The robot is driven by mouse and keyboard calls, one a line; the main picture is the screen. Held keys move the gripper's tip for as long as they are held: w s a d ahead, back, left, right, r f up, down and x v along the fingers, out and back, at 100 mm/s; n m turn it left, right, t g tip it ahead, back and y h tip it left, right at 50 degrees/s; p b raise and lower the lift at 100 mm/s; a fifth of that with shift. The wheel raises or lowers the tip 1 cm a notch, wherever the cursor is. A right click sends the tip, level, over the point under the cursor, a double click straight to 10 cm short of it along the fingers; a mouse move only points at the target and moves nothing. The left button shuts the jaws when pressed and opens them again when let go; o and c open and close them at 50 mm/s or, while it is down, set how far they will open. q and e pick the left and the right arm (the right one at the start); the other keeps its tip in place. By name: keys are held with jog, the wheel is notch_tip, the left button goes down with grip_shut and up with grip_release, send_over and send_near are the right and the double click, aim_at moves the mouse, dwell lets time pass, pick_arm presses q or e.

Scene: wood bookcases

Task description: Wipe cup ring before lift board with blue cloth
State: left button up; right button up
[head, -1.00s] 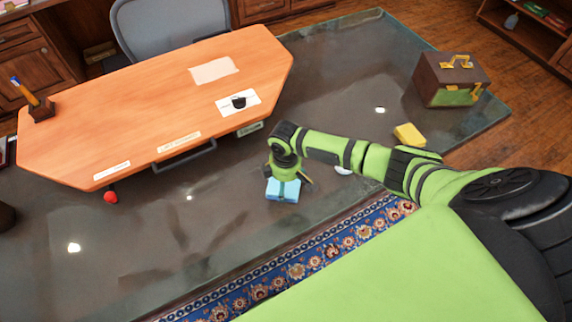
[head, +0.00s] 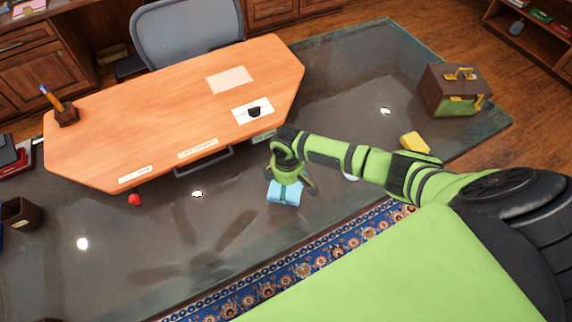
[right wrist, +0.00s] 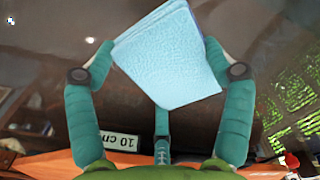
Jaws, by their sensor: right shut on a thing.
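My right gripper (head: 293,188) is shut on the light blue cloth (head: 284,197), over the dark glass desktop in front of the board's right part. In the right wrist view the folded cloth (right wrist: 168,55) sits between the fingers of the gripper (right wrist: 165,75). I cannot tell whether the cloth touches the glass. The orange wooden board (head: 150,120) lies on the desk, with a dark handle (head: 205,163) on its near edge and pale labels. I cannot make out a cup ring. My left gripper is not in view.
A yellow block (head: 415,142) and a brown-green case (head: 456,90) stand at the right. A red ball (head: 134,199) lies near the board's left front. A pen holder (head: 66,115) stands on the board. The glass at front left is mostly clear.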

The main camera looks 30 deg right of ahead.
jog(key=shift+w+a+r+p, duration=0.15)
jog(key=shift+r+p, duration=0.2)
jog(key=shift+r, duration=0.9)
jog(key=shift+s+r, duration=0.25)
jog(key=shift+r, duration=0.1)
jog(key=shift+w+f, duration=0.1)
jog(key=shift+w, duration=0.1)
